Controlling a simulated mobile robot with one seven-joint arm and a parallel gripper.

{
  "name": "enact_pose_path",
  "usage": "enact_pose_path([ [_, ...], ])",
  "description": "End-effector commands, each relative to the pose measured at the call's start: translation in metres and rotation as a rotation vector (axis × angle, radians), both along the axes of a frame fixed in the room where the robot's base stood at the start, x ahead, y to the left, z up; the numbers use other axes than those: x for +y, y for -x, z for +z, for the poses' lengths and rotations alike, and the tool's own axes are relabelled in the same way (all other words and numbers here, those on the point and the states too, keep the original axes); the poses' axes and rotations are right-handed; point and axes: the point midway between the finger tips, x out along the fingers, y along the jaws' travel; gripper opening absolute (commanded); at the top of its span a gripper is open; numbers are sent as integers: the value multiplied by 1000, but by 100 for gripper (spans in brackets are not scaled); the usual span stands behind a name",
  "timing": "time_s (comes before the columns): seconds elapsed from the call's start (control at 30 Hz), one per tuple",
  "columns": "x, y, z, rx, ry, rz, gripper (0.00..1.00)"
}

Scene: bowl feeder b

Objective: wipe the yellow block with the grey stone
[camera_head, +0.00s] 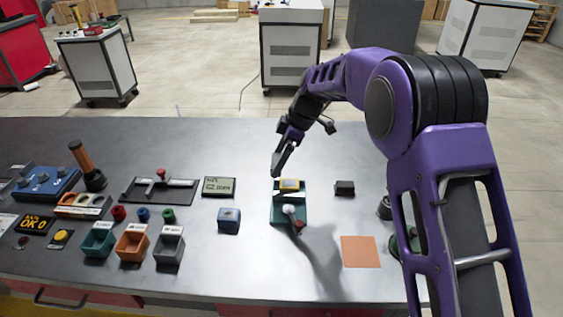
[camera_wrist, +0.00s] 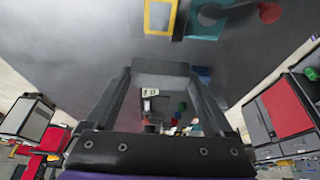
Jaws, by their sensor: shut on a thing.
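The yellow block (camera_head: 289,184) sits in a teal fixture (camera_head: 276,213) that has a grey lever with a red end, near the middle of the table. In the wrist view the block (camera_wrist: 148,18) shows as a yellow border around a pale face, at the top edge. My gripper (camera_head: 281,166) is just above and left of the block and seems apart from it. In the wrist view my gripper (camera_wrist: 161,73) is shut on a grey bar-shaped piece, which looks like the grey stone (camera_wrist: 161,67). The stone is hard to make out in the head view.
A dark block (camera_head: 344,188) and an orange square (camera_head: 361,251) lie to the right. A blue-grey cube (camera_head: 229,220) and a small display (camera_head: 219,187) stand to the left. Open bins (camera_head: 133,243) are further left. Bare table lies behind the fixture.

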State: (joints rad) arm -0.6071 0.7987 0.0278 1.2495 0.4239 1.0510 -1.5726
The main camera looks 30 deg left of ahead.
Motion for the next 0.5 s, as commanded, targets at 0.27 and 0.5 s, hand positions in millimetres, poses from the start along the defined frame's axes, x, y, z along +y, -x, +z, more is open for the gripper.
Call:
enact_pose_path([
  [0.27, 3, 5, 21, -2, 0, -5, 35],
  [0.5, 3, 5, 21, -1, -1, -5, 35],
])
